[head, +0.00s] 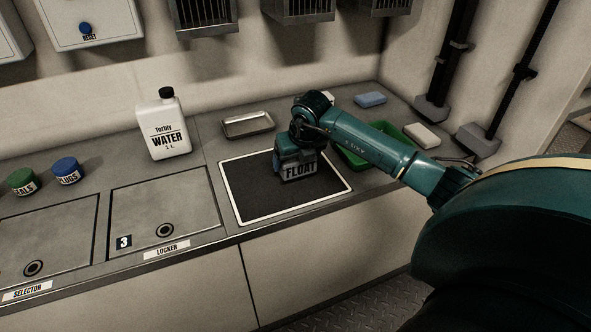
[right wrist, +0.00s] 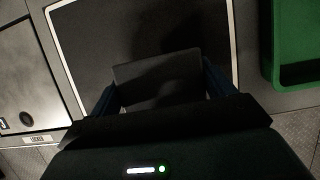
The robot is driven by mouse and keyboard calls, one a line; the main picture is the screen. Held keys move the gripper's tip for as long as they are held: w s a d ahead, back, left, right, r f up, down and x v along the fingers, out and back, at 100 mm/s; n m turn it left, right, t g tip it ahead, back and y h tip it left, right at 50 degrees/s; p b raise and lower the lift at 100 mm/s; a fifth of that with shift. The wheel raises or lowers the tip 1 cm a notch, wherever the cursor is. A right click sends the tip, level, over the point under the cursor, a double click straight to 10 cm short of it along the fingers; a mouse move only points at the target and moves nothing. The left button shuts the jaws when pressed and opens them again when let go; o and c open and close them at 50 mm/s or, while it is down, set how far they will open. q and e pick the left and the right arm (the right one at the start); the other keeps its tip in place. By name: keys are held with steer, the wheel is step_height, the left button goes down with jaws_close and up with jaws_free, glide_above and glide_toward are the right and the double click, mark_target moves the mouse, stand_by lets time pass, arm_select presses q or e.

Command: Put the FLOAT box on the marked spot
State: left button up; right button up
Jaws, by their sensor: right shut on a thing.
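The FLOAT box (head: 300,172) is a small dark box with a pale label reading FLOAT. It is over the marked spot (head: 250,205), a black rectangle with a white outline on the counter. My right gripper (head: 295,150) comes down from above and is shut on the box. In the right wrist view the box (right wrist: 155,80) sits between the two fingers of my right gripper (right wrist: 160,95), with the dark marked spot (right wrist: 90,40) behind it. I cannot tell whether the box touches the surface. My left gripper is not in view.
A green tray (head: 352,160) lies right of the marked spot, and shows in the right wrist view (right wrist: 268,75). A metal tray (head: 247,124) lies behind it. A white water jug (head: 163,130) stands left. Blue (head: 370,99) and white (head: 422,135) blocks lie at the right.

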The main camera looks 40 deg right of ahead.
mark_target(296, 169)
step_height(296, 169, down, 3)
steer(key=shift+r, duration=0.15)
steer(key=shift+f, duration=0.35)
steer(key=shift+r, duration=0.1)
steer(key=o, duration=0.6)
steer(key=shift+f+b, duration=0.2)
steer(key=shift+b, duration=0.15)
steer(key=o, duration=0.4)
